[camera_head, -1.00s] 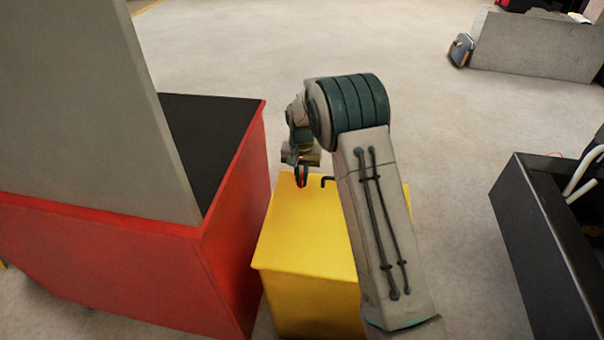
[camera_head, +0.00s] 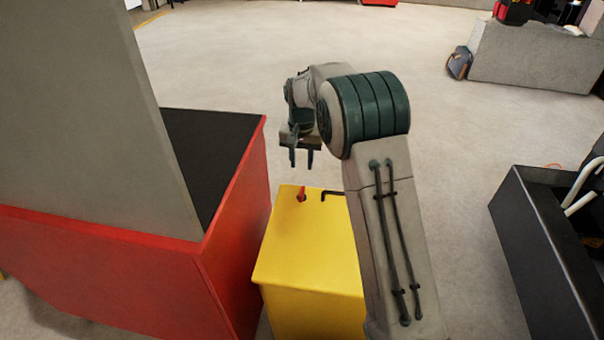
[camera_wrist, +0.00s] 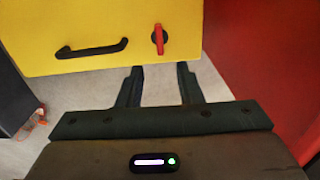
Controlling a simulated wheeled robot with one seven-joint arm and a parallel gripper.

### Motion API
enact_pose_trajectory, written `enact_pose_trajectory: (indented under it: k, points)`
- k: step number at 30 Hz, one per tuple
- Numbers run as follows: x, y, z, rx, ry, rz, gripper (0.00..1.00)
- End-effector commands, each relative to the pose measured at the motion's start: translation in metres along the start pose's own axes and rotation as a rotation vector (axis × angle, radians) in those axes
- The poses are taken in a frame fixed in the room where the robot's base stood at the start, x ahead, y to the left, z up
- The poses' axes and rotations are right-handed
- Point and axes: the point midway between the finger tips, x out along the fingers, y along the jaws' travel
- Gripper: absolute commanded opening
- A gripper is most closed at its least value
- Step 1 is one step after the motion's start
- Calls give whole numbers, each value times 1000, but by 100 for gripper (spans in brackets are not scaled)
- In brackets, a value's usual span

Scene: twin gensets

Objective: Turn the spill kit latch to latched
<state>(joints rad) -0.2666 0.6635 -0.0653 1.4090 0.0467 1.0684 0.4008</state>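The spill kit is a yellow box (camera_head: 305,252) in the middle of the head view; its top also shows in the wrist view (camera_wrist: 100,25). The red latch (camera_head: 302,194) stands on its top near the far edge. In the wrist view the latch (camera_wrist: 159,40) is a narrow red lever on a dark round base, lying along the picture's vertical. A black handle (camera_wrist: 92,48) is beside it. My gripper (camera_head: 301,165) is above and apart from the latch. Its two fingers (camera_wrist: 160,88) are spread with nothing between them.
A red unit with a black top (camera_head: 213,150) and a grey panel (camera_head: 85,110) stand close on the left. A black open box (camera_head: 535,255) with white hoses is on the right. The floor behind the yellow box is clear.

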Motion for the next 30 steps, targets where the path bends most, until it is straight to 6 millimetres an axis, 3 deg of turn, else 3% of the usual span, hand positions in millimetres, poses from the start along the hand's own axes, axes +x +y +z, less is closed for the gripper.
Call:
enact_pose_trajectory:
  k: [6,23,26,30]
  points:
    - [-26,0,0,0,0,0,33]
    - [-32,1,1,-1,1,0,33]
    - [-47,9,7,-4,8,-5,33]
    - [-88,33,29,-17,31,-18,33]
